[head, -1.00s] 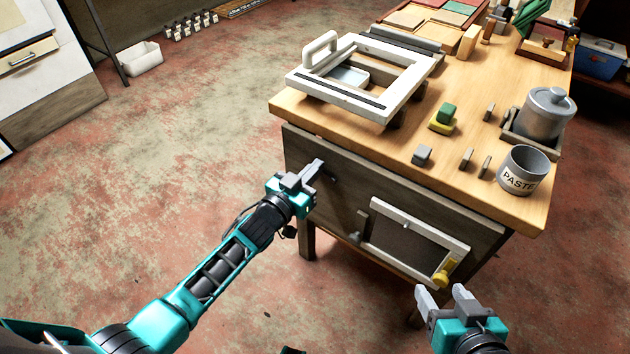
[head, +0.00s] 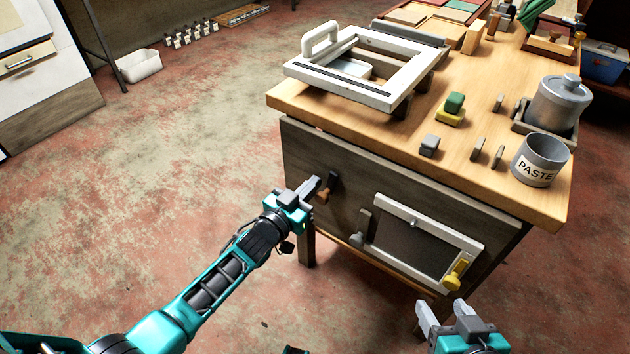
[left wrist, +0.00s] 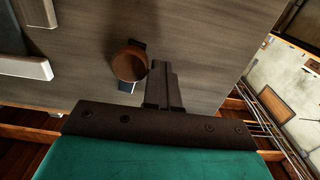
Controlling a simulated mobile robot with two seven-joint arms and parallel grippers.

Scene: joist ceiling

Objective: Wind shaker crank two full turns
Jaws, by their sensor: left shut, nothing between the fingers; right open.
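A dark crank arm (head: 332,180) with a brown wooden knob (head: 323,196) is on the bench's front panel, at the left. The left wrist view shows the round brown knob (left wrist: 129,65) end-on, with part of the dark arm behind it. My left gripper (head: 314,184) is shut and empty, just left of the crank in the head view. In the left wrist view its closed fingers (left wrist: 161,68) are just right of the knob; I cannot tell if they touch it. My right gripper (head: 442,308) is open and empty, low in front of the bench.
A white-framed panel (head: 418,222) with a yellow handle (head: 456,272) and a grey lever (head: 361,230) are right of the crank. The wooden bench top (head: 400,155) carries a white frame (head: 300,72), small blocks and a paste can (head: 540,160).

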